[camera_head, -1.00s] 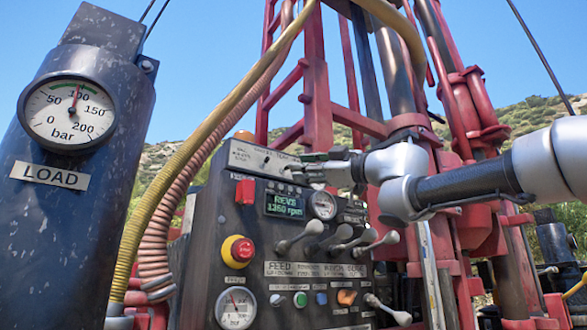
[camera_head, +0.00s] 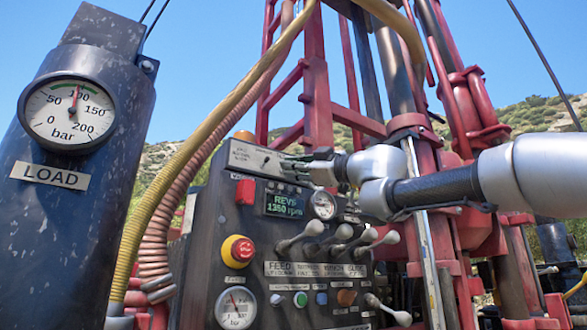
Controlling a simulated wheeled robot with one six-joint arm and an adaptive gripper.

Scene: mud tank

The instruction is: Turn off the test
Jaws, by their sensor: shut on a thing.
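The dark control panel (camera_head: 215,225) stands in the middle, with a pale strip (camera_head: 250,157) along its top. My gripper (camera_head: 298,168) is at the right part of that strip, above the green display (camera_head: 284,204). Its jaws are shut on a small control there. The fingers hide that control, so I cannot tell its shape or position. The display reads REVS and about 1350 rpm. A red square lamp or button (camera_head: 245,192) and an orange round one (camera_head: 346,298) look dull.
Several ball-ended levers (camera_head: 314,229) stick out below my gripper. A red emergency button (camera_head: 242,250) is at the panel's left. Hoses (camera_head: 150,235) pass left of the panel. A red mast (camera_head: 318,75) rises behind. A LOAD gauge (camera_head: 69,112) is at far left.

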